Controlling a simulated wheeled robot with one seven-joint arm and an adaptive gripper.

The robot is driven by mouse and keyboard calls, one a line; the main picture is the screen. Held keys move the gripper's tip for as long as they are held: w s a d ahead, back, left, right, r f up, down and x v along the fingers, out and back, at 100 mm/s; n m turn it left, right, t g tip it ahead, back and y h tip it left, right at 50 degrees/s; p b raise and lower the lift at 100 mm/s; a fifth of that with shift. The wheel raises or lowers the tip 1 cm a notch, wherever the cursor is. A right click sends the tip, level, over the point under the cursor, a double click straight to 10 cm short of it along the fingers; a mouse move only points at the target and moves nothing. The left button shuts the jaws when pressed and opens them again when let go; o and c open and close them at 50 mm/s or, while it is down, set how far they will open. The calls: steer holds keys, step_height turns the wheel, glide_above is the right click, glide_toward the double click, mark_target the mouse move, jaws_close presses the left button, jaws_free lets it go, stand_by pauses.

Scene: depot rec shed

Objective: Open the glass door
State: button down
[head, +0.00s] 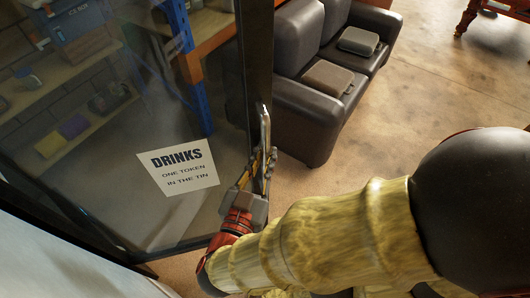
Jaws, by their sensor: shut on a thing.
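The glass door (120,120) fills the left of the head view, in a dark frame (257,60). It carries a white paper sign (178,166) reading "DRINKS one token in the tin". A metal bar handle (265,128) stands upright on the frame at the door's right side. My gripper (264,165) is at the lower part of this handle, with its fingers shut around it. My arm reaches in from the lower right and hides part of the floor. I cannot tell whether the door stands slightly ajar.
Behind the glass are shelves (75,135) with small items and a blue upright post (195,85). The brown floor (440,85) farther right is mostly clear. A wooden table leg (466,18) shows at the top right.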

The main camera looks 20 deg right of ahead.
steer(key=c, duration=1.9)
jaws_free()
steer(key=shift+o, duration=0.5)
steer(key=shift+a, duration=0.1)
steer(key=v, duration=0.7)
steer(key=shift+s, duration=0.15)
